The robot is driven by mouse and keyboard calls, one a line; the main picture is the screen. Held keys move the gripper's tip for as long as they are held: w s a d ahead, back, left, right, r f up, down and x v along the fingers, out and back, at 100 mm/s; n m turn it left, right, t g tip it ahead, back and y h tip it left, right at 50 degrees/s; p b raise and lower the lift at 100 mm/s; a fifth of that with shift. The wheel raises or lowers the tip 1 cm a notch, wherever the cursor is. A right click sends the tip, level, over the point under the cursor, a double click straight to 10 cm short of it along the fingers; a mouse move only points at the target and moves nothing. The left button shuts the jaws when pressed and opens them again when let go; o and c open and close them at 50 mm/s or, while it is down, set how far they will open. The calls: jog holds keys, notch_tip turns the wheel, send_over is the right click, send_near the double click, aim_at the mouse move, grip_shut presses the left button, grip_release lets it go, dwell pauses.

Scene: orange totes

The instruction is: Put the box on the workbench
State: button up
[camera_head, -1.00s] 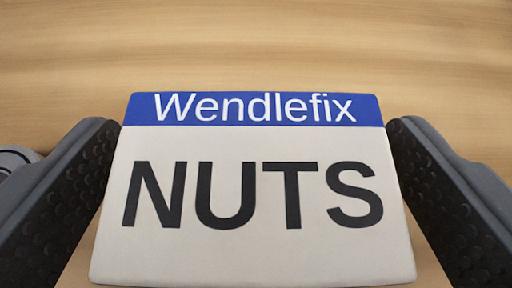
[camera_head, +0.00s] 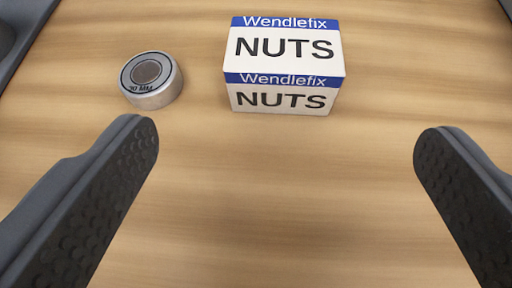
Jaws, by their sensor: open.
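The box (camera_head: 286,90) is white with blue bands and reads "Wendlefix NUTS" on its top and front faces. It sits upright on a wooden surface (camera_head: 280,200), which looks like the workbench top, at the upper middle of the view. My gripper (camera_head: 287,140) is open and empty. Its two dark, studded fingers are wide apart on the left and right, nearer to me than the box and clear of it.
A round metal bearing (camera_head: 151,80) marked "30 MM" lies on the wood to the left of the box, with a small gap between them. Dark grey parts show at the top left and top right corners. The wood between my fingers is bare.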

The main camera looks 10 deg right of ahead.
jog(key=shift+s+r, duration=0.1)
jog(key=w+a+r+n+t, duration=0.1)
jog(key=w+a+r, duration=0.1)
jog(key=a+r, duration=0.7)
jog(key=w+a+r, duration=0.2)
jog(key=a+r, duration=0.5)
jog(key=r, duration=0.4)
jog(key=s+a+r+t+y, duration=0.1)
jog(key=s+a+r, duration=0.3)
jog(key=a+r, duration=0.4)
jog(key=s+a+r+n+t+y, duration=0.1)
jog(key=s+a+r, duration=0.3)
jog(key=a+r, duration=0.5)
jog(key=shift+a+r+n+t+y, duration=0.3)
jog(key=shift+a+y, duration=0.1)
jog(key=shift+a, duration=0.75)
notch_tip(320, 180, up, 8)
jog(key=p, duration=0.7)
jog(key=shift+f+p, duration=0.15)
jog(key=shift+p, duration=0.25)
